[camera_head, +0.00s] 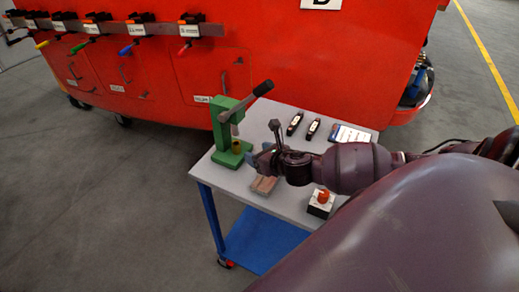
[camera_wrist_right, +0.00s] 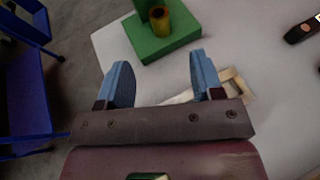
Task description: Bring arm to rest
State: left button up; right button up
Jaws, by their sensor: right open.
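My right arm reaches in from the right over the small table (camera_head: 222,178) in the head view. My right gripper (camera_head: 262,160) is just in front of the green press (camera_head: 228,135). In the right wrist view the two blue fingers of the right gripper (camera_wrist_right: 160,82) stand wide apart with nothing between them. The green base of the press (camera_wrist_right: 170,42) lies beyond the fingertips, apart from them. A brass-coloured cylinder (camera_wrist_right: 162,18) sits on that base. My left gripper is not in view.
A wooden piece (camera_head: 264,185) lies below my right gripper. A white box with an orange knob (camera_head: 321,203) stands near the table's front edge. Two dark handheld devices (camera_head: 303,126) and a labelled card (camera_head: 350,134) lie at the back. A red train nosecone (camera_head: 290,50) stands behind.

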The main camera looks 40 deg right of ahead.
dwell(0.6)
jog(key=s+a+m, duration=0.1)
jog(key=m, duration=0.1)
jog(key=s+a+f+m, duration=0.1)
jog(key=m, duration=0.2)
jog(key=s+a+m+g+h, duration=0.1)
jog(key=s+a+m, duration=0.1)
jog(key=shift+f, duration=0.3)
jog(key=s+a+m+g, duration=0.35)
jog(key=s+m, duration=0.75)
jog(key=m, duration=0.4)
jog(key=s+a+m+g, duration=0.3)
jog(key=s+m+g, duration=0.2)
jog(key=s+m, duration=0.75)
jog(key=w+f+t, duration=0.7)
jog(key=w+f, duration=0.2)
jog(key=f, duration=0.1)
jog(key=shift+d+f+t+y, duration=0.15)
jog(key=shift+f+t+y, duration=0.2)
jog(key=shift+y, duration=0.05)
